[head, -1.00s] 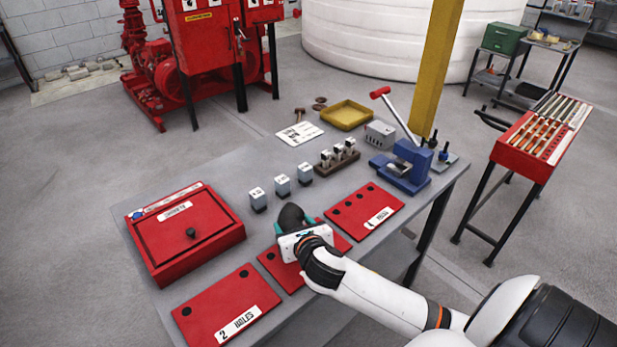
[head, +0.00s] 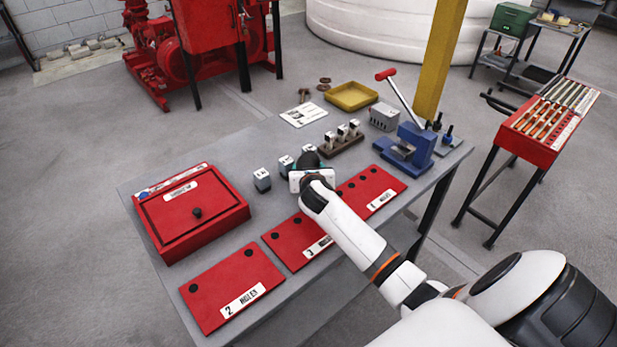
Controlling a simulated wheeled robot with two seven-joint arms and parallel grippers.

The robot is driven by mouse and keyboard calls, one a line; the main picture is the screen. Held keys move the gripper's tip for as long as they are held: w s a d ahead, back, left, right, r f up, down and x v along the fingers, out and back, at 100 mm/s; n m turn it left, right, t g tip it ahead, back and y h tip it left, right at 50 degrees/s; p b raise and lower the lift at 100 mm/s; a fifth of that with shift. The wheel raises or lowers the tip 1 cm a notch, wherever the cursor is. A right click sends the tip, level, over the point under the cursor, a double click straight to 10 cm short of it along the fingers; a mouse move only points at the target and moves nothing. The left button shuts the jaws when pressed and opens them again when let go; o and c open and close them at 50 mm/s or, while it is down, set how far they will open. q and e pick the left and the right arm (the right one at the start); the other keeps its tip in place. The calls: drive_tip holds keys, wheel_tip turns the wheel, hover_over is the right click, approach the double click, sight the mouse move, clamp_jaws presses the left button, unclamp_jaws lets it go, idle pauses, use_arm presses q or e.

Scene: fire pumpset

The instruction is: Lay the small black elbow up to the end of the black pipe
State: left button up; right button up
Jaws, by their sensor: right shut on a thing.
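My right gripper (head: 308,172) is over the middle of the grey table, near the row of small labelled blocks. It is shut on a dark rounded piece, which looks like the small black elbow (head: 307,159). The gripper's white body hides most of this piece, so I cannot tell its full shape or whether it touches anything. I cannot make out the black pipe in this view. My left gripper is not in view.
Red plates with holes (head: 231,286) lie along the grey table's (head: 222,160) front. A red box (head: 190,214) stands at left. A blue lever press (head: 409,147) and yellow tray (head: 351,96) are farther back. A red tool stand (head: 535,145) is at right.

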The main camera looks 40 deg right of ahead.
drive_tip(key=shift+f, duration=1.35)
drive_tip(key=o, duration=1.3)
drive_tip(key=shift+f, duration=0.15)
drive_tip(key=shift+o, duration=0.2)
